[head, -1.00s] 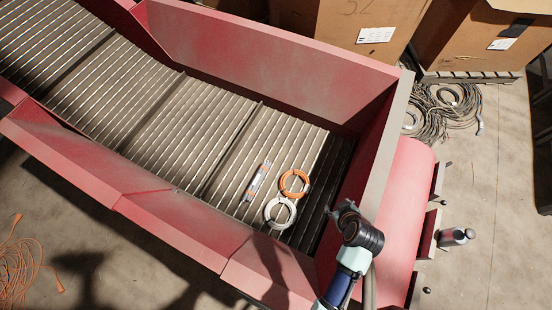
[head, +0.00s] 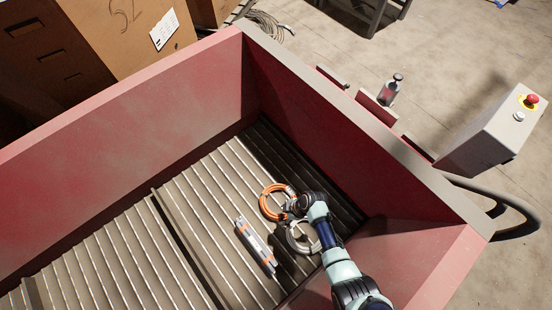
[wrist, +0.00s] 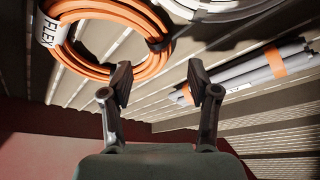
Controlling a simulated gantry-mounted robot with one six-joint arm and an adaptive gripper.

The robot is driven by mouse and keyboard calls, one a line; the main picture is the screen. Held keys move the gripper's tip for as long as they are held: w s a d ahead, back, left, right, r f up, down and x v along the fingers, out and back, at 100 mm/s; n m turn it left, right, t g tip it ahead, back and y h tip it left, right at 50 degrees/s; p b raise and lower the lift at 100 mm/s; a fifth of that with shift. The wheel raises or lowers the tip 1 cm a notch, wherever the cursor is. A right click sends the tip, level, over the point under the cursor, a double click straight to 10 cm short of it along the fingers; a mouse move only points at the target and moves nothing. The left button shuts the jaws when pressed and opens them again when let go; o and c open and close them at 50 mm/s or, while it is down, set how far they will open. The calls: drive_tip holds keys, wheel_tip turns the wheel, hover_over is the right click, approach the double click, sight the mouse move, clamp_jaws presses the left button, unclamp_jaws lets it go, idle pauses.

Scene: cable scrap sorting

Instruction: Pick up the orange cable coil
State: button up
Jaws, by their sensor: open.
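The orange cable coil (head: 268,202) lies on the ribbed conveyor bed near its end wall. In the wrist view the coil (wrist: 160,55) is at the upper left, with a white printed label on it. My gripper (wrist: 158,85) is open, with two dark fingers spread and nothing seen between them. In the head view my gripper (head: 296,205) is just right of the coil, and part of the coil's right side is hidden by it. I cannot tell whether it touches the coil.
A white-grey cable coil (head: 293,243) lies beside the orange one, partly under my arm. A grey bundle with orange bands (head: 256,247) lies to the left; it also shows in the wrist view (wrist: 250,68). Red walls (head: 310,120) enclose the bed. The bed is clear further left.

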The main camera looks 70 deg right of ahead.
sight(278, 216)
drive_tip(key=shift+w+a+f, duration=0.1)
drive_tip(key=shift+w+f, duration=0.25)
drive_tip(key=shift+f, duration=0.1)
drive_tip(key=b+x, duration=0.3)
drive_tip(key=x, duration=0.1)
drive_tip(key=shift+f+b, duration=0.25)
drive_tip(key=shift+b, duration=0.1)
drive_tip(key=shift+w+f, duration=0.15)
drive_tip(key=shift+w, duration=0.1)
clamp_jaws()
